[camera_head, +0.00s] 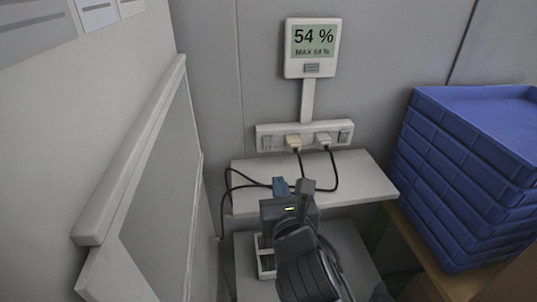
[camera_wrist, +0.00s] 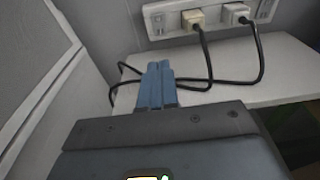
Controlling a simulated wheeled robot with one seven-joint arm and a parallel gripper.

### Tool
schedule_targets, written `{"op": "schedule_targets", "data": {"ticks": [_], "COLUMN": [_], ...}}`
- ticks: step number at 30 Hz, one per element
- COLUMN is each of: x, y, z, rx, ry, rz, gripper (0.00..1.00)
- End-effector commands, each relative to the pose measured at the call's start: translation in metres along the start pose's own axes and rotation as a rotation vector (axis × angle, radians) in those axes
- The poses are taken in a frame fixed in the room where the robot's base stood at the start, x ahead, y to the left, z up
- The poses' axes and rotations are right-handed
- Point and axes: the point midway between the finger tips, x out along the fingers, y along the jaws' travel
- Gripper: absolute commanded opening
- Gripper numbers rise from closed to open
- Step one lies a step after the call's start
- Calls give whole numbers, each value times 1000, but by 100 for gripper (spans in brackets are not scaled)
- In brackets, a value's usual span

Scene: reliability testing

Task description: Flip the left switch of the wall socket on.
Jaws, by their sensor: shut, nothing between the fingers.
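The white wall socket (camera_head: 305,135) is a horizontal strip on the back wall above a shelf. Its left switch (camera_head: 267,143) is at the left end and its right switch (camera_head: 344,136) at the right end; I cannot tell their positions. A beige plug (camera_head: 293,142) and a white plug (camera_head: 323,139) sit between them, with black cables. In the wrist view the socket (camera_wrist: 165,17) is at the top. My gripper (camera_head: 279,184) is shut and empty, with blue fingers (camera_wrist: 157,70) pointing toward the wall, over the shelf, below and apart from the socket.
A white shelf (camera_head: 355,180) carries looping black cables (camera_head: 335,178). A display reading 54 % (camera_head: 313,48) hangs above the socket. Stacked blue crates (camera_head: 465,165) stand at the right. A white-framed panel (camera_head: 150,170) stands at the left. Free air lies between gripper and socket.

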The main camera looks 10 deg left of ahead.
Motion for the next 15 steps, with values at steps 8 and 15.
{"op": "schedule_targets", "data": {"ticks": [8, 15], "x": [15, 59], "y": [0, 0], "z": [1, 1], "rx": [0, -1], "ry": [-1, 0], "rz": [0, 1], "gripper": [0, 0]}}
